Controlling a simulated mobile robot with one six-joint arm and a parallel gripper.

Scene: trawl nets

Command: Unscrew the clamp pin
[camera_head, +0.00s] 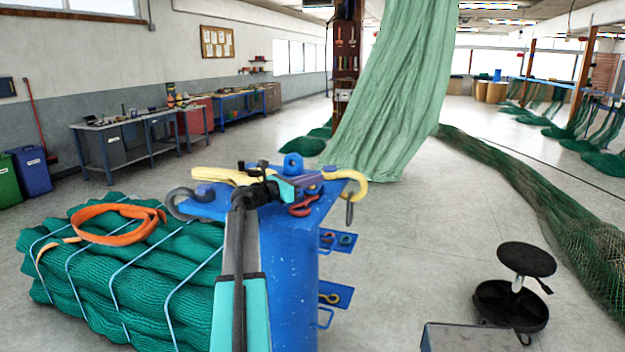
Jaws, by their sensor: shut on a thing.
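My gripper (312,182) is above the top of the blue stand (288,270), at the end of my dark and teal arm, and points to the right. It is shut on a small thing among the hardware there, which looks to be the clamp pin. The pin's shape and thread are too small and too covered by the gripper to make out. A yellow hook (352,182) is just right of the fingers. A red shackle (303,208) lies on the stand top just below them.
A grey hook (183,203) sticks out at the stand's left. A strapped green net bundle (130,270) with an orange sling (105,222) lies left. A green net (395,90) hangs behind.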

